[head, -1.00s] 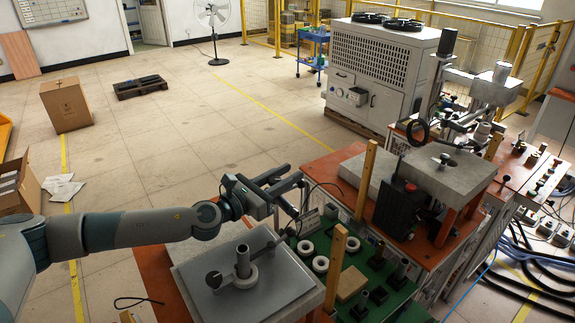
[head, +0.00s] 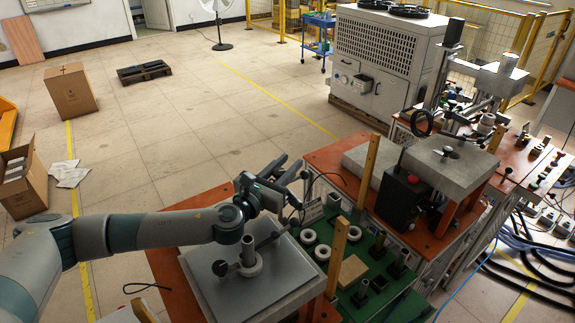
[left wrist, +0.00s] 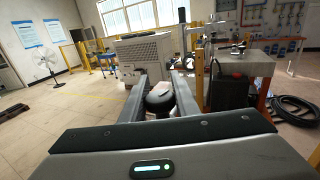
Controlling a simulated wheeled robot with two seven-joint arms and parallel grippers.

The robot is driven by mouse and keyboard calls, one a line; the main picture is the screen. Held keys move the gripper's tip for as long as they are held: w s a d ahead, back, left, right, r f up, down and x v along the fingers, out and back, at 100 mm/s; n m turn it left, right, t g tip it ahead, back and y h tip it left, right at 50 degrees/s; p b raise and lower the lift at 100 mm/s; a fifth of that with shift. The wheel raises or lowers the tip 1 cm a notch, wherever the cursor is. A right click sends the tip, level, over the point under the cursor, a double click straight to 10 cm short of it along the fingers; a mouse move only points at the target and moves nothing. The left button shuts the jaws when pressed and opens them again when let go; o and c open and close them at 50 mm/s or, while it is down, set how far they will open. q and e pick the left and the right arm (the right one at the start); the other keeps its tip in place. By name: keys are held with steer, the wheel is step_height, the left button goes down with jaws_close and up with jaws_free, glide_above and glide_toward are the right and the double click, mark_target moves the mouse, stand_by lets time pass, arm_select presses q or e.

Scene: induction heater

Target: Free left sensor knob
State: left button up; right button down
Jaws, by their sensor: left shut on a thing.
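My left gripper (head: 293,170) is above the far edge of the grey plate (head: 215,290). Its fingers are shut on a dark round knob (left wrist: 160,98), which the left wrist view shows between them. I take this for the left sensor knob; in the head view the gripper and wrist hide it. On the plate, a metal post (head: 248,250) stands in a pale ring, with a dark rod across it. A round black knob (head: 219,268) is at the rod's near end. My right gripper is not in view.
Beside the plate, a green board (head: 345,303) holds white rings (head: 322,252), a tan block (head: 352,271) and dark posts. A wooden upright (head: 337,258) stands close by. A second station with a black box (head: 402,200) is further right.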

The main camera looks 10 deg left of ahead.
mark_target(279, 176)
arm_select(q)
steer(key=o, duration=1.1)
steer(key=shift+c, duration=0.2)
steer(key=shift+s+a, duration=0.1)
steer(key=shift+s+a+f+b, duration=0.1)
steer(key=shift+s+b, duration=0.1)
steer(key=shift+b, duration=0.1)
steer(key=b+v, duration=0.3)
steer(key=v, duration=0.3)
steer(key=shift+s, duration=0.35)
steer(key=shift+a, duration=0.1)
steer(key=shift+c, duration=0.3)
